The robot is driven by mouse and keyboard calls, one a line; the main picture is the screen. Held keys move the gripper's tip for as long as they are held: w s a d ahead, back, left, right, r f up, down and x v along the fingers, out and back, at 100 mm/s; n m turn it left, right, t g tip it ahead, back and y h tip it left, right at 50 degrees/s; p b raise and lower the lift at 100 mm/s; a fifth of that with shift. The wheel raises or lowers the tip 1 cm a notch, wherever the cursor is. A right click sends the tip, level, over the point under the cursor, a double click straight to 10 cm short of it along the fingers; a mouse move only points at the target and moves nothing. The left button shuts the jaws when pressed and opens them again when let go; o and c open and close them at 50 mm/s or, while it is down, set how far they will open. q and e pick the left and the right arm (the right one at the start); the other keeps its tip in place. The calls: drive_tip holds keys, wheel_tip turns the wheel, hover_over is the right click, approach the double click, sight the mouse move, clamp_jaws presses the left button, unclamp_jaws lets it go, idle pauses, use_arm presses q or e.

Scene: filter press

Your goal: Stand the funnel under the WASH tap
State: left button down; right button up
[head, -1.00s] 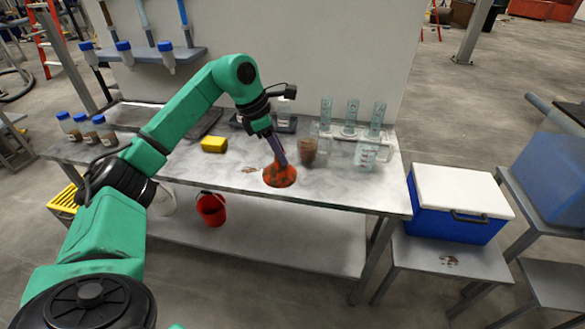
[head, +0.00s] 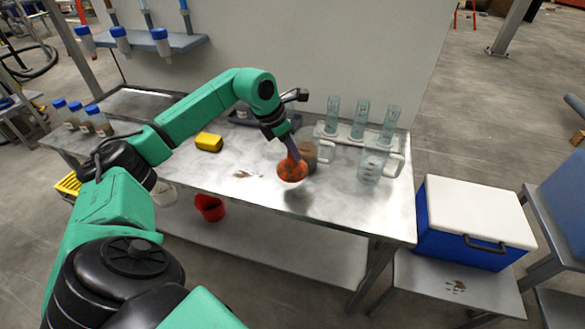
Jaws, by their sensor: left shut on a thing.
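My left gripper (head: 290,145) is shut on the orange, dark-stained funnel (head: 292,170). The funnel hangs tilted, with its wide part low, and a shadow on the bench (head: 340,200) below shows that it is raised. Its narrow end is hidden by the gripper. I cannot read any WASH label. My right gripper is not in view.
A jug with brown contents (head: 313,152) is close behind the funnel. A clear jug (head: 372,170) and several cylinders (head: 361,118) stand right. A yellow sponge (head: 209,142) lies left, with capped bottles (head: 98,121) at the far left.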

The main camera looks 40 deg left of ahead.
sight(294, 162)
use_arm(q)
drive_tip(key=f, duration=0.3)
drive_tip(key=f+p, duration=0.1)
drive_tip(key=f, duration=0.1)
drive_tip(key=shift+w+f, duration=0.15)
drive_tip(key=shift+w, duration=0.2)
wheel_tip(294, 162, down, 2)
drive_tip(key=shift+s+f, duration=0.1)
drive_tip(key=shift+s, duration=0.05)
drive_tip(key=shift+f, duration=0.25)
drive_tip(key=c, duration=0.6)
unclamp_jaws()
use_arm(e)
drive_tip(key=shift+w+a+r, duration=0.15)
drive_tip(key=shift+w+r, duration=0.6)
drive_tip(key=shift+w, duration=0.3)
